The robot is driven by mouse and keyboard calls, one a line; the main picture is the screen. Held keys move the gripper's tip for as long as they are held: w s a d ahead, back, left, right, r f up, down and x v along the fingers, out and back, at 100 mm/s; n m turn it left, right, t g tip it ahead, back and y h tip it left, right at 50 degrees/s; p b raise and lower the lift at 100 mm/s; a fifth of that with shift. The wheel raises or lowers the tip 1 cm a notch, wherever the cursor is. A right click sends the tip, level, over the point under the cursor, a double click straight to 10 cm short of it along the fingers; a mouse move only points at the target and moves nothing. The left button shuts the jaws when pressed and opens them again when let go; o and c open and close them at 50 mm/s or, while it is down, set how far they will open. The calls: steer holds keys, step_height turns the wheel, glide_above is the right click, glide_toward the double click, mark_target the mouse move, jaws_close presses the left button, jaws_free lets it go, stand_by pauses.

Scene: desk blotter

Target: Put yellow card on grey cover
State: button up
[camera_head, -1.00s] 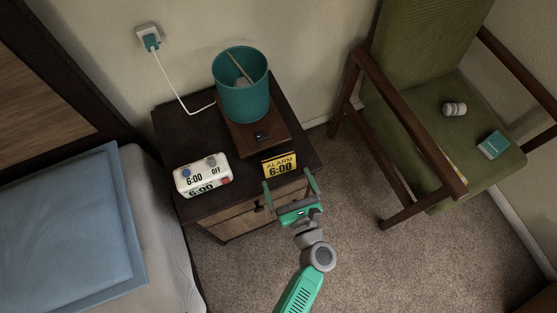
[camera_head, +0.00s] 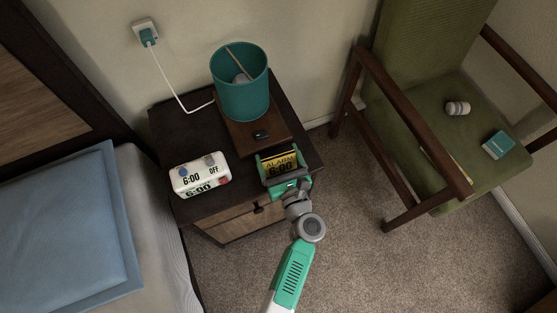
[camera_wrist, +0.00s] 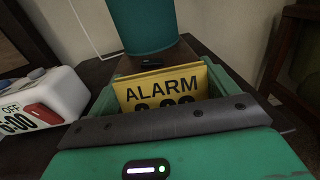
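The yellow card (camera_head: 280,163), printed "ALARM 6:00", stands folded like a tent near the front right edge of the dark nightstand. It also shows in the wrist view (camera_wrist: 165,85), its lower print hidden by my gripper. My green gripper (camera_head: 281,159) is open, with one finger at each side of the card. I cannot tell whether the fingers touch it. I cannot pick out a grey cover with certainty in either view.
A white clock (camera_head: 200,174) stands left on the nightstand (camera_head: 172,127). A green chair (camera_head: 470,130) right holds a teal box (camera_head: 498,145) and a white roll (camera_head: 457,108).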

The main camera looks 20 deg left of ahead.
mark_target(278, 159)
step_height(278, 159, up, 4)
steer(key=shift+f+p, duration=0.25)
steer(key=shift+p, duration=1)
steer(key=shift+s+d+r, duration=0.1)
steer(key=shift+s+r, duration=0.1)
steer(key=shift+s, duration=0.15)
steer(key=s+d+p, duration=0.2)
steer(key=s, duration=0.5)
steer(key=s+d+r+p, duration=0.1)
steer(key=s+d+p, duration=0.1)
steer(key=s, duration=0.5)
steer(key=shift+s+p, duration=0.3)
steer(key=shift+s, duration=0.1)
steer(key=shift+d, duration=0.1)
